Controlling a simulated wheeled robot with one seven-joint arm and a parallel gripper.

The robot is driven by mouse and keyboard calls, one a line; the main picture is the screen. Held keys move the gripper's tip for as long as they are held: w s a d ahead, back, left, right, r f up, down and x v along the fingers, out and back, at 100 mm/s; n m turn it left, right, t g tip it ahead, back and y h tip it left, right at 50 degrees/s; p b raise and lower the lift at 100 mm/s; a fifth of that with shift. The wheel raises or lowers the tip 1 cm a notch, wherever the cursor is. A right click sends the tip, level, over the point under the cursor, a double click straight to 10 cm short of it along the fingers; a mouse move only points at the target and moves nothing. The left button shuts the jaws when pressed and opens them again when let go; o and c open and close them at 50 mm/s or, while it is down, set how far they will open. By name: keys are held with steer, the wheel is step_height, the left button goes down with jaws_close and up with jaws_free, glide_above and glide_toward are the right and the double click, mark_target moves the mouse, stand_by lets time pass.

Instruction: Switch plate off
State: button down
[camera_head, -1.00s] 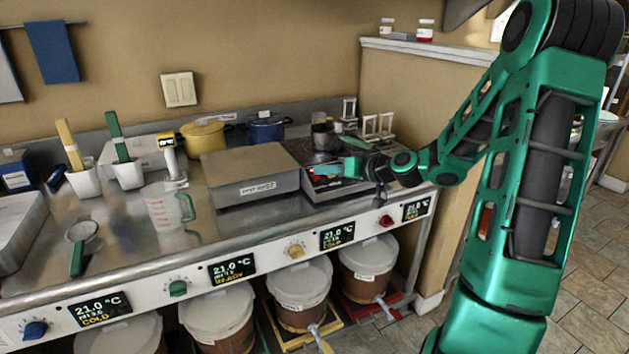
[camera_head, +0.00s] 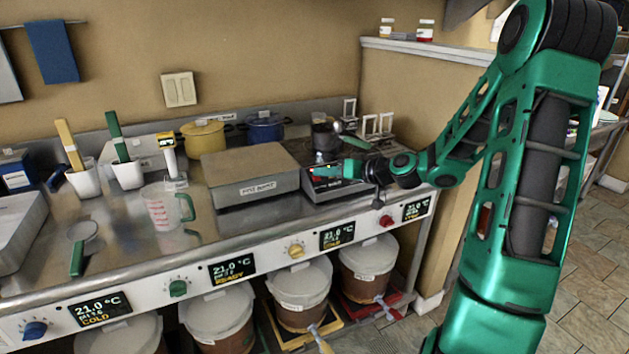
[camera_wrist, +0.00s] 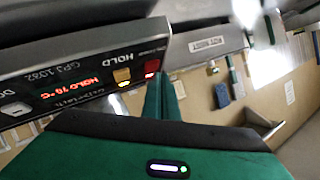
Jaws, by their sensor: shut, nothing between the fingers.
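The hot plate (camera_head: 322,190) stands at the right end of the steel counter. A red button (camera_wrist: 152,66), a yellow button (camera_wrist: 122,75) marked HOLD and a white button (camera_wrist: 15,108) sit on the panel. A small light glows below the yellow button. My gripper (camera_head: 322,171) is shut and empty at the panel's front. Its green fingers (camera_wrist: 166,95) show close by the red button; I cannot tell whether they touch it.
A dark pot (camera_head: 324,138) stands on the hot plate, with a spoon-like silver tool (camera_head: 338,127) beside or in it. A grey flat-topped box (camera_head: 250,172) stands just left. White rack frames (camera_head: 378,126) stand behind right. Knobs and displays line the counter front above several buckets.

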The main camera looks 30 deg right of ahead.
steer(key=shift+w+f, duration=0.25)
steer(key=shift+f, duration=0.15)
stand_by(0.8)
steer(key=shift+r, duration=0.1)
steer(key=shift+s+r, duration=0.45)
steer(key=shift+r, duration=0.25)
step_height(320, 180, up, 5)
steer(key=s, duration=0.3)
steer(key=shift+r, duration=0.15)
stand_by(0.3)
steer(key=shift+a, duration=0.1)
stand_by(0.6)
